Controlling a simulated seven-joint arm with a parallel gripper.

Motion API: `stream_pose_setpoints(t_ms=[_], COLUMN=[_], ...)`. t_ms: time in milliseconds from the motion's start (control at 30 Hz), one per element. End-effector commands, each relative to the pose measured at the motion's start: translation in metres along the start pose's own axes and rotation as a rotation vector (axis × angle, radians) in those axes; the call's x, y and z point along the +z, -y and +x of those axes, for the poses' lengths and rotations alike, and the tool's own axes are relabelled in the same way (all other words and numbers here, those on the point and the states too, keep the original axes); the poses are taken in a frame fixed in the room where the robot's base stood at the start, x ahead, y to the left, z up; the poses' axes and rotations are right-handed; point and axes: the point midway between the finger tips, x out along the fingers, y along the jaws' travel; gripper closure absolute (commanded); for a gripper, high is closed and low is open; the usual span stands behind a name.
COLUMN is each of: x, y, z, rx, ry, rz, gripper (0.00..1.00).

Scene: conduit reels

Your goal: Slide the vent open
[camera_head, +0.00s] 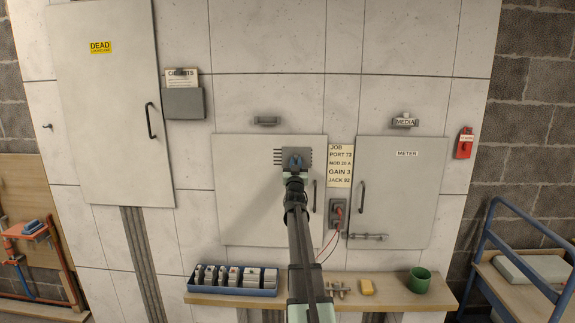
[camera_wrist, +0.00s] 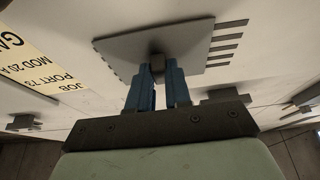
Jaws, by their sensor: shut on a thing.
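The vent is a row of dark slots on a pale cabinet door (camera_head: 240,200), with a grey sliding plate (camera_wrist: 185,38) over its middle. Slot ends show on both sides of the plate in the head view, and also in the wrist view. My gripper (camera_head: 294,163) is in front of the plate. In the wrist view its blue fingers (camera_wrist: 158,72) are shut on a small dark knob (camera_wrist: 157,63) that stands out from the plate. My arm and gripper hide part of the plate in the head view.
A job note (camera_head: 340,166), a red-handled switch (camera_head: 337,213) and the METER door (camera_head: 400,205) are to the right.

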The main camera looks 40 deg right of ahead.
Motion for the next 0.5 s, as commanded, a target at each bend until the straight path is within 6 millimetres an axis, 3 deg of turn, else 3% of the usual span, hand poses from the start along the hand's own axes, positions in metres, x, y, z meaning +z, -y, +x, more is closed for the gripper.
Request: stream_pose_setpoints(t_ms=[100, 433, 467, 500], x=[0.0003, 0.0003, 0.0004, 0.0003], y=[-0.0126, -0.0162, -0.0163, -0.0162], z=[-0.0001, -0.0001, -0.0002, -0.0002], rx=[0.001, 0.002, 0.003, 0.003], ry=[0.001, 0.001, 0.001, 0.001], rz=[-0.001, 0.001, 0.001, 0.001], gripper=[1.00, 1.00, 0.79, 0.75])
